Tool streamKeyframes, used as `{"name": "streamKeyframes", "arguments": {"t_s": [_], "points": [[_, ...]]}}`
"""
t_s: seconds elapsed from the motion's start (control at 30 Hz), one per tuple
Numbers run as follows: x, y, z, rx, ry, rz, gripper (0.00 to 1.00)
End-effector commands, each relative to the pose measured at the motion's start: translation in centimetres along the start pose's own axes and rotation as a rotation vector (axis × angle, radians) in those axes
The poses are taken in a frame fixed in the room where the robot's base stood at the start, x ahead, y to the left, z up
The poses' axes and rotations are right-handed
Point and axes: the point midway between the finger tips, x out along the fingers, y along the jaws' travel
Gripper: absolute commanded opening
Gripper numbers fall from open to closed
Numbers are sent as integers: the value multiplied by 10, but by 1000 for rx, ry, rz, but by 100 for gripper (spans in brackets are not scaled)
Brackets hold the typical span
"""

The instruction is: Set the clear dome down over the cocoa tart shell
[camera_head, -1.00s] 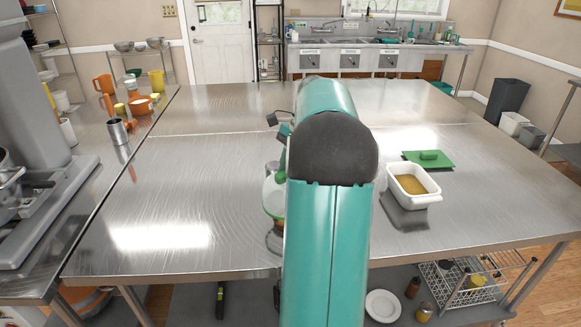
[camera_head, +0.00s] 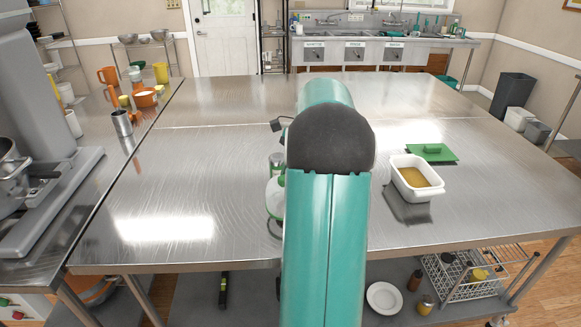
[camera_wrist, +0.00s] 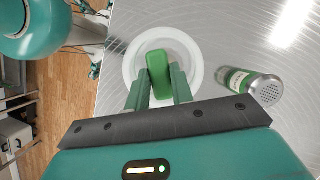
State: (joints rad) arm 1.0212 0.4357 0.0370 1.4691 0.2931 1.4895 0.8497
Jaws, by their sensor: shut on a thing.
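My gripper (camera_wrist: 159,78) is shut on the green handle of the clear dome (camera_wrist: 140,56) in the wrist view. The dome shows as a pale round shape around and beyond the fingers, over the steel table. In the head view part of the dome (camera_head: 275,197), with a green edge, shows just left of my teal arm, which hides the gripper and the rest. I cannot make out the cocoa tart shell now, and the dome's height above the table is unclear.
In the head view a white tub of tan contents (camera_head: 418,178) and a green lid (camera_head: 432,152) stand right. The table's left middle is clear.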

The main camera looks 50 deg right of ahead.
Motion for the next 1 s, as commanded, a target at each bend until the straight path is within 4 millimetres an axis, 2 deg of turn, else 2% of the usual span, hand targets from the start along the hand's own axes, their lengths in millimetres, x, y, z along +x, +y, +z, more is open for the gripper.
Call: {"name": "streamKeyframes", "arguments": {"t_s": [0.47, 1.0], "points": [[2, 1, -2, 0, 0, 0, 0], [23, 0, -10, 0, 1, -1, 0]]}}
